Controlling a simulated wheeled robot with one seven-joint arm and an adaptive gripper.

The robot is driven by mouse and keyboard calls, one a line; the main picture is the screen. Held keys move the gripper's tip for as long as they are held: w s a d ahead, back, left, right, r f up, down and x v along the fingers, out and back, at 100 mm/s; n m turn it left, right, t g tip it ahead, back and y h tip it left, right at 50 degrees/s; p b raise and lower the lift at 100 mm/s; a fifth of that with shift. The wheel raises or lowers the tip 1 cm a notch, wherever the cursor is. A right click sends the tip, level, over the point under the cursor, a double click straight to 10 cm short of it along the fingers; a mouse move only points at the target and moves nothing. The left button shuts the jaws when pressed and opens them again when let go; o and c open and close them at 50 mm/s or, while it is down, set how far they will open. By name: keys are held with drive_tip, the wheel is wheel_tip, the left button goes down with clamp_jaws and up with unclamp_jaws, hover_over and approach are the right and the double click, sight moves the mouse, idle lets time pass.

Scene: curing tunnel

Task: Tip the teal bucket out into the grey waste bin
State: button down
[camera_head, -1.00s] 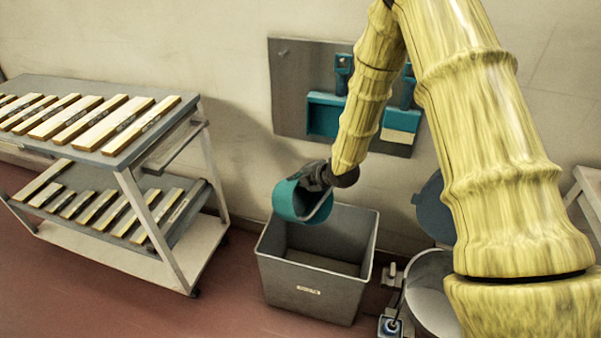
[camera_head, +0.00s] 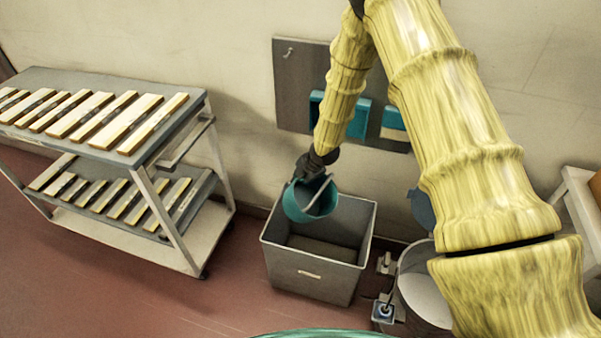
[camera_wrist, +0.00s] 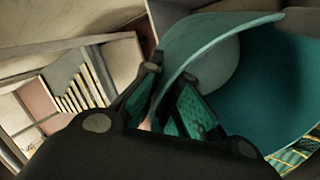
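The teal bucket (camera_head: 296,207) hangs from my gripper (camera_head: 312,170) over the left part of the grey waste bin (camera_head: 310,277). The bucket is tilted, its mouth partly facing the head camera. In the wrist view my gripper (camera_wrist: 188,105) is shut on the bucket's rim and wall, and the bucket (camera_wrist: 275,85) fills the right side. A pale grey patch shows inside it; I cannot tell whether this is contents. The bin stands upright on the floor with its top open. Its grey inside shows, but its near wall hides part of it.
A trolley (camera_head: 190,115) with two shelves of pale bars stands left of the bin. A wall panel (camera_head: 291,95) with teal holders is behind. A round grey container (camera_head: 425,300) stands close right of the bin. A teal curved edge shows at the bottom.

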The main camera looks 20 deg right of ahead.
drive_tip(key=shift+g+p, duration=0.3)
drive_tip(key=shift+p, duration=0.45)
drive_tip(key=g+h+p, duration=0.1)
drive_tip(key=p, duration=0.1)
drive_tip(key=s+d+f+g+p, duration=0.1)
drive_tip(key=g+p, duration=0.1)
drive_tip(key=s+f+g+h+p, duration=0.1)
drive_tip(key=g+p, duration=0.1)
drive_tip(key=shift+s+d+h, duration=0.15)
drive_tip(key=shift+s+h, duration=0.1)
drive_tip(key=shift+h, duration=0.05)
drive_tip(key=shift+r, duration=0.1)
idle(0.4)
